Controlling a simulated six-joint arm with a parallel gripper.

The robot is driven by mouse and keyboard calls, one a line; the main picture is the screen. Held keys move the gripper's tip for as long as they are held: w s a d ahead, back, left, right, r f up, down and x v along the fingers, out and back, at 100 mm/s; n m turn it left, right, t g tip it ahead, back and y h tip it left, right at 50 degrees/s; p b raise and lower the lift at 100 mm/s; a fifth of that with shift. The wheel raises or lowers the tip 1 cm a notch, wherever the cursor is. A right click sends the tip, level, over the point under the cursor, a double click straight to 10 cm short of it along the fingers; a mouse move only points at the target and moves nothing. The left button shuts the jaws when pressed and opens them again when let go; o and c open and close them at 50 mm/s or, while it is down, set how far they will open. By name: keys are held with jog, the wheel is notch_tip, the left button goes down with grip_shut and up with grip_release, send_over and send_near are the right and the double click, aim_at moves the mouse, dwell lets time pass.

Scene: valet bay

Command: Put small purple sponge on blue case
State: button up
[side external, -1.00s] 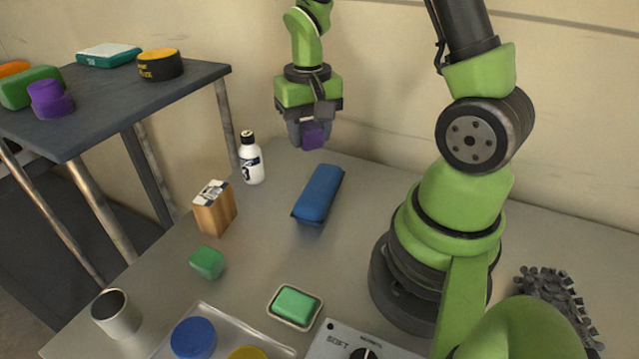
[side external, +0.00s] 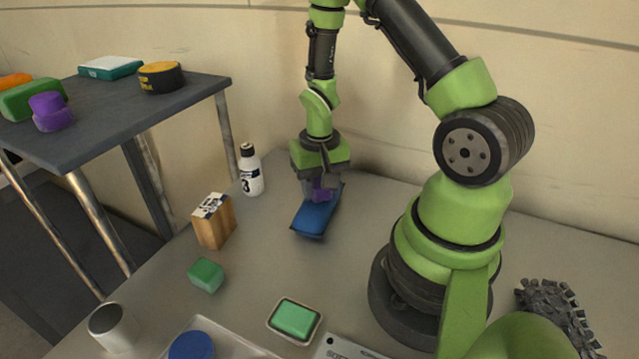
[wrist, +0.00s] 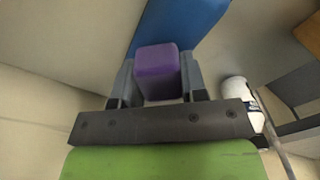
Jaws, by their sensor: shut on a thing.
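The small purple sponge (side external: 321,194) is a little block between the fingers of my gripper (side external: 318,188), which is shut on it. In the wrist view the sponge (wrist: 158,72) sits between the two grey fingers of my gripper (wrist: 158,80). The blue case (side external: 316,219) is a long, rounded blue case lying on the table directly below the sponge. It also shows behind the sponge in the wrist view (wrist: 180,22). The sponge is at or just above the case's top; I cannot tell whether they touch. My gripper hides part of the case's far end.
A white bottle (side external: 250,171) and a wooden block (side external: 214,221) stand left of the case. A green cube (side external: 206,275), a green soap in a dish (side external: 294,319) and a white cup (side external: 110,328) are nearer.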

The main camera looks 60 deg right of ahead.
aim_at(319, 181)
jog(key=o, duration=0.9)
jog(key=shift+f, duration=0.1)
notch_tip(319, 181, up, 12)
jog(key=s+a+r+n+t+y, duration=0.2)
jog(key=s+a+r+n+t, duration=0.3)
jog(key=a+r, duration=0.8)
jog(key=s+r+t, duration=0.1)
jog(key=s+t, duration=0.1)
jog(key=s, duration=0.1)
jog(key=shift+s+a+r, duration=0.15)
jog(key=shift+s+r, duration=0.2)
jog(key=shift+r, duration=0.05)
